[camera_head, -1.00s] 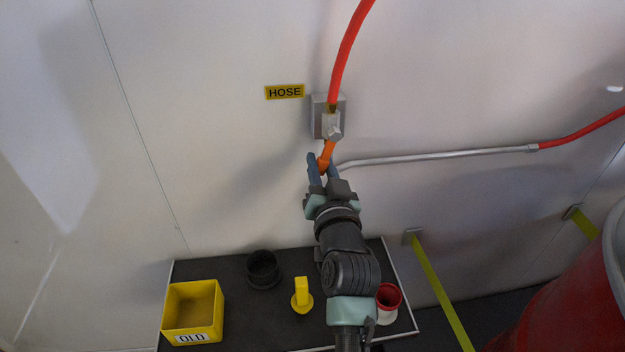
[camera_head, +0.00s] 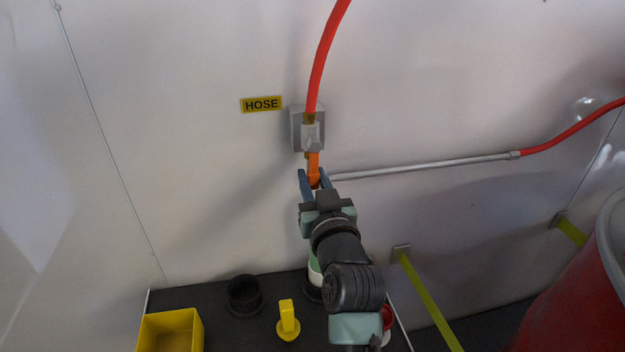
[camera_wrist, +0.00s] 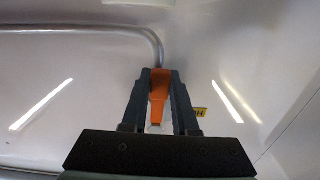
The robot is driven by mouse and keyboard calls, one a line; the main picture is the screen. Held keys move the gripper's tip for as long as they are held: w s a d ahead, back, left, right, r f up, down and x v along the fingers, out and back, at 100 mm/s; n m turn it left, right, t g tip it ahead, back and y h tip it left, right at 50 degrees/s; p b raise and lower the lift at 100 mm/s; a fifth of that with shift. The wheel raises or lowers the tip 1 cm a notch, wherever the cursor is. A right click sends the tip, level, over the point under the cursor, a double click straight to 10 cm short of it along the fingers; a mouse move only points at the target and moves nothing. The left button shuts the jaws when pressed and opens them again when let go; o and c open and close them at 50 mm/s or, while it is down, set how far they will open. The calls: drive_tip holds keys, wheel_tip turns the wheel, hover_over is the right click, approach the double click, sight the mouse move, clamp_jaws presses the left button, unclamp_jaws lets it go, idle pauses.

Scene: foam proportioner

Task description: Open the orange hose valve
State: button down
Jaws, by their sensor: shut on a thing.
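The orange valve handle (camera_head: 314,168) hangs below the grey valve body (camera_head: 312,135) on the wall and points nearly straight down in the head view. My gripper (camera_head: 315,180) is shut on the handle's lower part, with one dark finger on each side. In the wrist view the orange handle (camera_wrist: 159,85) lies between the two fingers of my gripper (camera_wrist: 158,78). The valve body is mostly hidden there. A red-orange hose (camera_head: 325,50) rises from the valve's top. A yellow HOSE label (camera_head: 262,104) is at its left.
A grey pipe (camera_head: 430,166) runs right from near the handle to a red hose (camera_head: 570,135). Below, a dark shelf (camera_head: 215,290) holds a yellow bin (camera_head: 170,332), a black cup (camera_head: 244,295) and a yellow piece (camera_head: 288,320). A red drum (camera_head: 575,290) stands at right.

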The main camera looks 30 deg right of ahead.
drive_tip(key=c, duration=0.7)
unclamp_jaws()
drive_tip(key=shift+s, duration=0.1)
drive_tip(key=v, duration=1.2)
drive_tip(key=shift+s+a+p, duration=0.15)
drive_tip(key=shift+s+p, duration=0.2)
drive_tip(key=shift+s, duration=0.05)
